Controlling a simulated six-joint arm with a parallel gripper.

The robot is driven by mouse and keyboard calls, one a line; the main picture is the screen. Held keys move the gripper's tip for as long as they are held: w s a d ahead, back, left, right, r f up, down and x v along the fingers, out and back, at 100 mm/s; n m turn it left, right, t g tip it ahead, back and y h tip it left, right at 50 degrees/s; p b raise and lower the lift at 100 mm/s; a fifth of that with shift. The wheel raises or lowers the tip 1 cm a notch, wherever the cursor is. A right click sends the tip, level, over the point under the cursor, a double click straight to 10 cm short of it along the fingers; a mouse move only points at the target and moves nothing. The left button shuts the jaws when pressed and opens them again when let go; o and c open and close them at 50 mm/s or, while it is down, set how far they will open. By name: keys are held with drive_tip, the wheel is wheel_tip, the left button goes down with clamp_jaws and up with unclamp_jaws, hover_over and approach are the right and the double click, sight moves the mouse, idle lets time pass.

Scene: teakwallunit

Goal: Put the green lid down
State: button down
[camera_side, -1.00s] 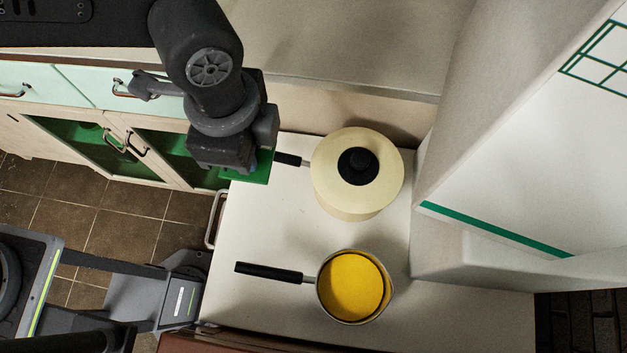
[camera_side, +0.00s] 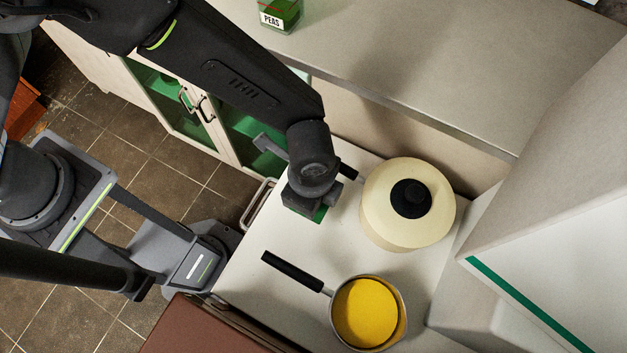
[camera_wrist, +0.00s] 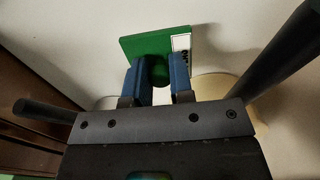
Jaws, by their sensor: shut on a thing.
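My gripper (camera_wrist: 160,82) is shut on the green lid (camera_wrist: 150,46), a flat green square with a white label at one corner. Its blue fingertips sit on either side of a dark round part in front of the lid. In the side view, my gripper (camera_side: 312,205) points down over the white counter top (camera_side: 270,225), left of the cream pot. Only a small green edge of the lid (camera_side: 320,214) shows there, the rest being hidden under my gripper. I cannot tell whether the lid touches the counter or is just above it.
The cream pot (camera_side: 385,225) with its black knob stands close right of my gripper, its handle behind. A saucepan with yellow contents (camera_side: 365,312) is in front, its black handle (camera_side: 292,272) pointing left. A green peas container (camera_side: 280,14) stands on the upper worktop.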

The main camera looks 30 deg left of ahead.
drive_tip(key=shift+f, duration=1.9)
drive_tip(key=shift+f, duration=0.1)
drive_tip(key=c, duration=1)
unclamp_jaws()
wheel_tip(320, 180, up, 12)
drive_tip(key=shift+r, duration=0.1)
